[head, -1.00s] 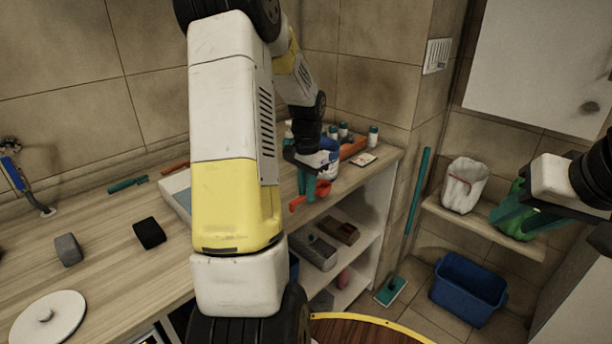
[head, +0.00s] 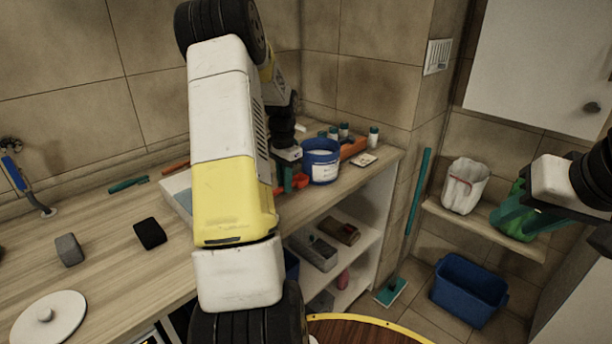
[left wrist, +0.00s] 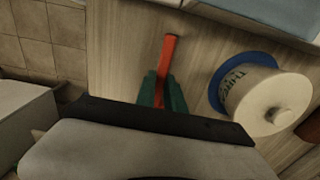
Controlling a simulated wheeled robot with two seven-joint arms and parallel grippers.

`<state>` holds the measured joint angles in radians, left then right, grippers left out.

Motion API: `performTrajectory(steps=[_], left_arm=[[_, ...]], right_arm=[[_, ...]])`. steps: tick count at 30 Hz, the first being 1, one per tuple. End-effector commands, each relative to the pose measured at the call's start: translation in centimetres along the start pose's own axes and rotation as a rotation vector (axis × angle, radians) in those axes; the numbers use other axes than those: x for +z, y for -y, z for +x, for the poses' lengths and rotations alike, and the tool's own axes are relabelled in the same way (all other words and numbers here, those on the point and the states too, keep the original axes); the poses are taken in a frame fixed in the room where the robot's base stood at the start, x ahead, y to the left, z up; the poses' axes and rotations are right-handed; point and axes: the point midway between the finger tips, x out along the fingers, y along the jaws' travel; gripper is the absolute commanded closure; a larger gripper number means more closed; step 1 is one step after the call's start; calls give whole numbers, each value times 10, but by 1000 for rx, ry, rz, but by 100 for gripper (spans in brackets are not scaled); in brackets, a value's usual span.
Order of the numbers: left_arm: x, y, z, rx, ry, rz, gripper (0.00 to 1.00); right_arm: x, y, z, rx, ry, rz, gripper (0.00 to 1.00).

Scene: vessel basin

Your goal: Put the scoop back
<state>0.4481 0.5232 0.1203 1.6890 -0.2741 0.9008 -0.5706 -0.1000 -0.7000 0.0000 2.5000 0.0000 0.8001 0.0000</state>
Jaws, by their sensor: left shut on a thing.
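My left gripper (head: 290,176) is near the back right part of the counter, just left of a blue tub (head: 320,162) with pale contents and a white label. Its teal fingers are shut on the red scoop (head: 301,181), which is partly hidden by the gripper in the head view. In the left wrist view, the scoop's red handle (left wrist: 168,58) sticks out between the teal fingertips (left wrist: 161,91), over the wooden surface. A white and blue round container (left wrist: 262,100) stands to the right there. My right gripper (head: 513,214) is at the right, before the shelf, its finger gap unclear.
A pale tray (head: 177,190) lies left of my arm, partly hidden. An orange box (head: 353,148) and small bottles (head: 373,137) stand behind the tub. A white bag (head: 464,186) is on the right shelf, and a blue bin (head: 468,290) is on the floor.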

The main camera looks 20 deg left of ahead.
Motion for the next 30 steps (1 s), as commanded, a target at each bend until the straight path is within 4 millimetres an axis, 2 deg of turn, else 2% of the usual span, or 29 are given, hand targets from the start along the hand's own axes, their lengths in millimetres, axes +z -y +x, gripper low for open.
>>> performTrajectory(steps=[4, 5, 7, 8, 17, 20, 23, 30], left_arm=[[0, 0, 4, 1, 1, 0, 100], [0, 0, 3, 0, 0, 0, 81], [0, 0, 3, 0, 0, 0, 67], [0, 0, 3, 0, 0, 0, 65], [0, 0, 2, 0, 0, -1, 65], [-1, 0, -5, -2, -2, -1, 65], [-1, 0, -19, -3, -4, -1, 65], [-1, 0, -72, -3, -4, 0, 65]], right_arm=[[0, 0, 0, 0, 0, 0, 64], [0, 0, 0, 0, 0, 0, 64], [0, 0, 0, 0, 0, 0, 64], [0, 0, 0, 0, 0, 0, 64], [0, 0, 0, 0, 0, 0, 64], [0, 0, 0, 0, 0, 0, 64], [0, 0, 0, 0, 0, 0, 64], [0, 0, 0, 0, 0, 0, 64]])
